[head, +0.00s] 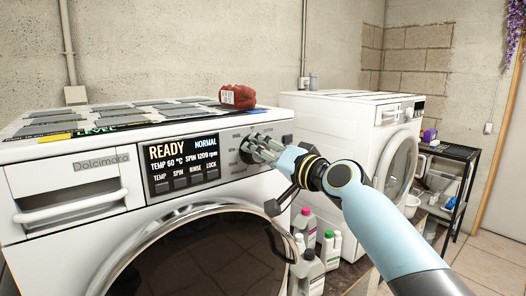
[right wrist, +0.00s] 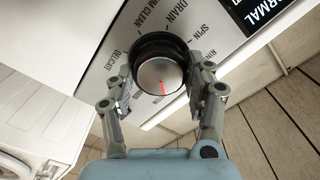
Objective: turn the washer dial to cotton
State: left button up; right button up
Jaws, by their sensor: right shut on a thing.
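The washer (head: 60,215) is the white machine at the left in the head view, and its display (head: 183,165) reads READY and NORMAL. Its dial (right wrist: 160,72) shows in the right wrist view as a black ring with a silver face and a red mark pointing toward the bottom of the picture. Labels around it include DRAIN, SPIN and a partly cut DELICAT; I cannot read cotton. My right gripper (right wrist: 160,82) is shut on the dial, one finger on each side. In the head view, the right gripper (head: 260,149) partly hides the dial. My left gripper is not in view.
A red packaged item (head: 238,97) and flat grey panels lie on the washer top. A second white machine (head: 335,130) stands to the right. Several bottles (head: 307,270) stand below my right arm. A dark shelf rack (head: 455,153) is at the far right.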

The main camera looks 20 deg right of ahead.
dwell(0.5)
jog(key=o, duration=1.2)
jog(key=v, duration=1.2)
